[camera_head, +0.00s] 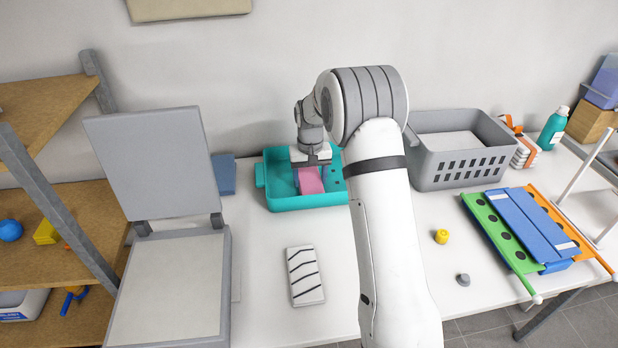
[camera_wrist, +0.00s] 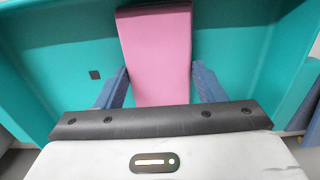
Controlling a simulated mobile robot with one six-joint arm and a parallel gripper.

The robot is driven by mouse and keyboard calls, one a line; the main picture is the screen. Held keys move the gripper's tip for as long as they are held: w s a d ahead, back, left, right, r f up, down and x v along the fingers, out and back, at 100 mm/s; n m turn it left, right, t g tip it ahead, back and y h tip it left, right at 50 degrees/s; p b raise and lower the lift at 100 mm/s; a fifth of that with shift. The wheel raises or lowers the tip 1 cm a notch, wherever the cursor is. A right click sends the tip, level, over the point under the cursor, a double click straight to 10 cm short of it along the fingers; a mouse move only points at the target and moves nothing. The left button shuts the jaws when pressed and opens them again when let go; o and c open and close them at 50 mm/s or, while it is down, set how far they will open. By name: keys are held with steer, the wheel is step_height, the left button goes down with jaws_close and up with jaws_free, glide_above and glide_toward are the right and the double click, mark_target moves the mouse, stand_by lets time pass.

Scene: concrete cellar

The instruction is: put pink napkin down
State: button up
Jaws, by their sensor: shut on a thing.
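The pink napkin (camera_head: 310,181) is a folded block in the teal bin (camera_head: 291,204) on the white table. My gripper (camera_head: 311,172) points down into the bin, shut on the napkin. In the wrist view the napkin (camera_wrist: 156,55) stands between the two blue fingers (camera_wrist: 160,84), with the teal bin wall (camera_wrist: 60,60) around it. The napkin's lower end is hard to make out, so I cannot tell if it touches the bin floor.
A grey basket (camera_head: 460,165) stands right of my arm. A grey hinged panel (camera_head: 160,170) stands at the left. A striped white block (camera_head: 305,275), a yellow piece (camera_head: 441,236) and a grey piece (camera_head: 463,280) lie in front. Blue, green and orange boards (camera_head: 530,228) lie at the right.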

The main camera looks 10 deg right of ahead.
mark_target(310, 181)
steer(key=shift+f, duration=0.25)
steer(key=shift+f, duration=0.1)
steer(key=o, duration=1.1)
steer(key=shift+c, duration=0.2)
step_height(310, 181, up, 11)
steer(key=s+r, duration=0.6)
steer(key=s, duration=0.1)
steer(key=s+d+f+t, duration=0.1)
steer(key=s+d+t, duration=0.1)
steer(key=s, duration=2.7)
steer(key=shift+d+t, duration=0.3)
steer(key=shift+d, duration=0.1)
